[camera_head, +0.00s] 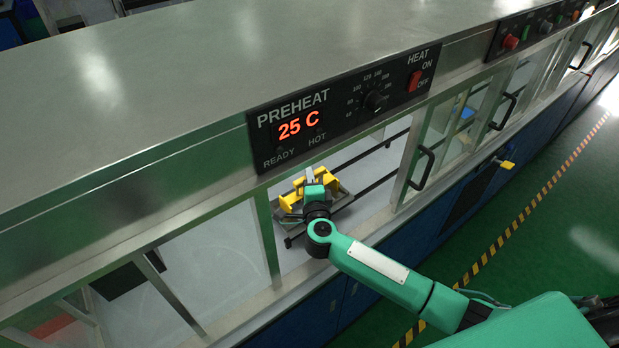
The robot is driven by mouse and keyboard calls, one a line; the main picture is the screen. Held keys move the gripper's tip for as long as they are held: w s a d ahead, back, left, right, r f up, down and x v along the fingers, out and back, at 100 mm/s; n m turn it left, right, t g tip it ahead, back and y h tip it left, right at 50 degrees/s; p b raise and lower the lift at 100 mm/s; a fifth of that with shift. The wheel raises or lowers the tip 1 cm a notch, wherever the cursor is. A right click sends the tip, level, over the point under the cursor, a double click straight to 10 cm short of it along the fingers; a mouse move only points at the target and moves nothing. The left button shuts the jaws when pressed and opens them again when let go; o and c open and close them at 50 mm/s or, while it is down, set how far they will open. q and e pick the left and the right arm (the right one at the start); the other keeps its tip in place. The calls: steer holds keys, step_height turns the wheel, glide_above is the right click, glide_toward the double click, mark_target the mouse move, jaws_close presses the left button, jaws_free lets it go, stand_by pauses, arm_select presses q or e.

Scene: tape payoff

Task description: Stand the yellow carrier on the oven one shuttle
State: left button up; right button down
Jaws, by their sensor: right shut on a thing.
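The yellow carrier (291,200) is inside the preheat oven, at its open front, on or just over the oven one shuttle (343,200). The shuttle is a grey metal plate on dark rails. My right gripper (311,178) reaches in through the opening from the right and is shut on the carrier. The gripper and wrist cover the carrier's middle and much of the shuttle. I cannot tell whether the carrier's underside touches the shuttle. My left gripper is not in view.
The oven's front panel (345,105) reads PREHEAT 25 C and overhangs the opening. A framed glass door with a dark handle (421,168) stands right of the opening. Glazed panels (215,262) close the left side. Dark rails (385,145) run back to the right.

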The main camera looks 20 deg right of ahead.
steer(key=c, duration=1.8)
jaws_free()
steer(key=shift+f, duration=0.15)
steer(key=o, duration=0.4)
steer(key=shift+o, duration=0.2)
steer(key=shift+r, duration=0.2)
steer(key=shift+s+f, duration=0.15)
steer(key=shift+s, duration=0.1)
steer(key=s, duration=0.2)
steer(key=s+b, duration=0.1)
steer(key=s, duration=0.1)
steer(key=s+a, duration=0.1)
steer(key=s, duration=0.2)
steer(key=shift+a+b, duration=0.1)
steer(key=shift+b, duration=0.25)
